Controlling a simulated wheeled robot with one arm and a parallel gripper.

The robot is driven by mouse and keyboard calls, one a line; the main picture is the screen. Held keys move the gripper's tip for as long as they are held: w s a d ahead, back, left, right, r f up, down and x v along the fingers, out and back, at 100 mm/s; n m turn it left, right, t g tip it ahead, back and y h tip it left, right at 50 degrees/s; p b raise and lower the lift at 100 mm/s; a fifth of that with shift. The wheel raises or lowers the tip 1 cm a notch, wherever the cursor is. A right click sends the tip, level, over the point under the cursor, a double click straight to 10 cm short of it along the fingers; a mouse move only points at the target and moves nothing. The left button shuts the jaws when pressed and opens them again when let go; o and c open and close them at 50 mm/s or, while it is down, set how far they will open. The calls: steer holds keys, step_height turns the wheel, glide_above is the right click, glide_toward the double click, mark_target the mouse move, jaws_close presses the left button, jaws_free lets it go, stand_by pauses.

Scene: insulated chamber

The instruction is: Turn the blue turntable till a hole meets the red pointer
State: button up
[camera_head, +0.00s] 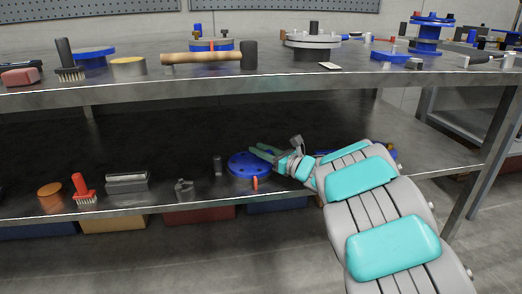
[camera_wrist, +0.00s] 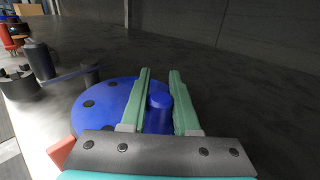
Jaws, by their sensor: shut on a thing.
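The blue turntable (camera_head: 247,170) is a flat disc on the lower shelf, with dark holes near its rim. It fills the middle left of the wrist view (camera_wrist: 108,110). The red pointer (camera_head: 255,183) stands at its front edge and shows at the lower left in the wrist view (camera_wrist: 60,151). My gripper (camera_head: 262,152) reaches over the disc from the right. In the wrist view its green fingers (camera_wrist: 161,74) stand on either side of a blue upright knob (camera_wrist: 159,108) and are shut on it. I cannot tell whether a hole lines up with the pointer.
On the lower shelf, a dark cylinder (camera_head: 217,166) and a grey clamp-like part (camera_head: 184,189) stand left of the disc. A red-handled brush (camera_head: 82,188) is farther left. The upper shelf (camera_head: 120,93) hangs above. Bare shelf lies behind the disc.

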jaws_close()
steer(key=shift+d, duration=0.15)
stand_by(0.9)
